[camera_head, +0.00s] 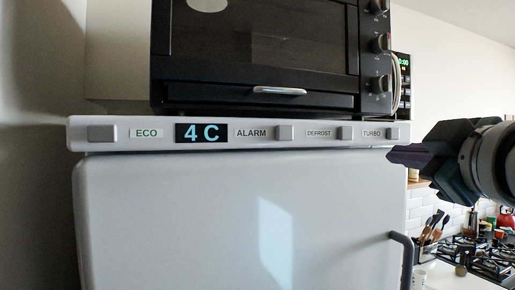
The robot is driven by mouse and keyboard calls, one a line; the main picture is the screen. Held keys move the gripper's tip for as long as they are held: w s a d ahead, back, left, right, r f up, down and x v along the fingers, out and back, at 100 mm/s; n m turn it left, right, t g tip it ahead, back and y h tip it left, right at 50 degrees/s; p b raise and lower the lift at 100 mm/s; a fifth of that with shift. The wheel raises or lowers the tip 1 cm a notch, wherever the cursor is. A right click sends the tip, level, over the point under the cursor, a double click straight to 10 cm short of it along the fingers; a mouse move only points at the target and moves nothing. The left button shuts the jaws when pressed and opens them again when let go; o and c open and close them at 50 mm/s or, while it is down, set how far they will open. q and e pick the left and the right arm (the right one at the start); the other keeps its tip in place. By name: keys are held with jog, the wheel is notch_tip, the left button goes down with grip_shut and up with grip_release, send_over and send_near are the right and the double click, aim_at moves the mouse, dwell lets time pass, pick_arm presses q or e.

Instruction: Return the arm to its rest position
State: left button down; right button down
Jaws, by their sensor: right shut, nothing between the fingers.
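My right gripper (405,155) comes in from the right edge, in front of the right end of the fridge's control panel. Its dark fingers are together and empty, just below the TURBO button (392,133). I cannot tell whether the fingertips touch the panel. The white control panel (220,146) has grey buttons by ECO, ALARM, DEFROST and TURBO, and a display (201,133) reading "4 C". My left gripper is not in view.
The white fridge door (180,215) fills the lower middle, with a dark handle (402,255) at its right edge. A black oven (260,50) stands on top. At the lower right are a gas hob (480,258) and a utensil holder (428,240).

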jog(key=s+f+m+g+h, duration=0.1)
jog(key=s+f+m+g, duration=0.1)
jog(key=s+f, duration=0.35)
jog(key=s+f+m+g, duration=0.1)
jog(key=s+f+g, duration=0.15)
jog(key=f, duration=0.55)
jog(key=s+a+f+m+g, duration=0.1)
jog(key=s+f+m+g, duration=0.15)
jog(key=s+f, duration=0.4)
jog(key=s+f+m+g, duration=0.1)
jog(key=s+f+g, duration=0.25)
jog(key=s, duration=0.65)
jog(key=s+a+f+m+g, duration=0.1)
jog(key=s+f+g, duration=0.3)
jog(key=s, duration=0.4)
notch_tip(320, 180, up, 13)
jog(key=w+p, duration=0.1)
jog(key=p, duration=1.2)
jog(key=shift+d+t, duration=0.1)
jog(key=shift+t, duration=0.15)
